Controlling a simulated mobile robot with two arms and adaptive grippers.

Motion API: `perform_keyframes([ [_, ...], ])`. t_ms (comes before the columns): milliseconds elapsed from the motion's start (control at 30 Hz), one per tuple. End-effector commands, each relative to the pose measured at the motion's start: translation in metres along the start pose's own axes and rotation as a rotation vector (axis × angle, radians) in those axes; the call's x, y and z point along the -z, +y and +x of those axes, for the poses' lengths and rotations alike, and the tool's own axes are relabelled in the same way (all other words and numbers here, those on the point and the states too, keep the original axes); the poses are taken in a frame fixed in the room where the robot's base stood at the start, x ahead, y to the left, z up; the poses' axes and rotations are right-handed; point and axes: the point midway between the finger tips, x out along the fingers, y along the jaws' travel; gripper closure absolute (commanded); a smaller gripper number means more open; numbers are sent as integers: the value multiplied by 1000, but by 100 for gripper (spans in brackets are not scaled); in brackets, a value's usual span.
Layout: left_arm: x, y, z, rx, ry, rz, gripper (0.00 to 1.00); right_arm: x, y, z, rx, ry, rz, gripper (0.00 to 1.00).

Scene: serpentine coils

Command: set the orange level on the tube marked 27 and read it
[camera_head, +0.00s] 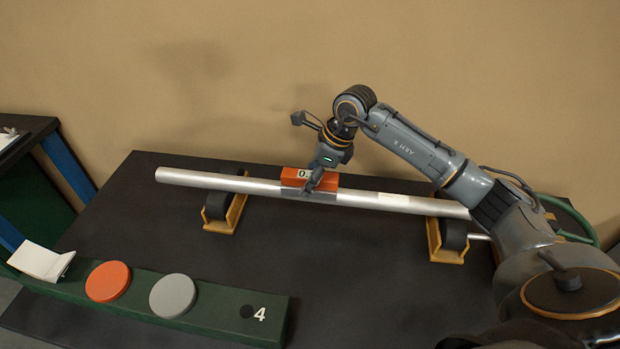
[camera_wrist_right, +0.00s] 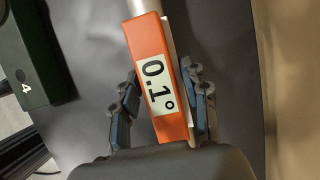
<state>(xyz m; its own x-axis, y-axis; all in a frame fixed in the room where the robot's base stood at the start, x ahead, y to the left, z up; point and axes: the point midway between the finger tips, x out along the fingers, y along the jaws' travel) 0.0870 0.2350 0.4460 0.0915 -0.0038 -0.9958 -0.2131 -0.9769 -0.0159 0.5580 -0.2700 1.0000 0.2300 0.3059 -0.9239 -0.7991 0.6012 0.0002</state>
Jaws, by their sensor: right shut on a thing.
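The orange level (camera_head: 325,180) sits on top of a long silver tube (camera_head: 239,184), lined up along it. In the right wrist view the orange level (camera_wrist_right: 147,40) has a white display that reads 0.1°. My right gripper (camera_head: 312,187) is shut on the level, and in the wrist view its fingers (camera_wrist_right: 160,108) stand on both sides of it. A pale label (camera_head: 394,198) shows on the tube, but its marking is too small to read. My left gripper is not in view.
The tube rests on two black rollers in yellow brackets (camera_head: 235,212) and (camera_head: 449,252) on a dark table (camera_head: 330,270). A green rail marked 4 (camera_head: 225,318) holds an orange disc (camera_head: 108,281) and a grey disc (camera_head: 172,295). A white plate (camera_head: 40,262) is at its left end.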

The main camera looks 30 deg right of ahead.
Motion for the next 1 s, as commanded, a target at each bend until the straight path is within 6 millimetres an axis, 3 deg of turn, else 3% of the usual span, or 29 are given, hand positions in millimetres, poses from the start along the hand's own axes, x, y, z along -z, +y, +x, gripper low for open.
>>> perform_keyframes([
  [400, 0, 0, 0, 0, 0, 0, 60, 0, 0, 0, 1, 0, 0, 92],
  [433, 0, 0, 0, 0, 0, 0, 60, 0, 0, 0, 1, 0, 0, 53],
  [567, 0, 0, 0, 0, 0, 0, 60, 0, 0, 0, 1, 0, 0, 29],
  [1000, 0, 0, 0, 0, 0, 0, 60, 0, 0, 0, 0, 1, 0, 29],
])
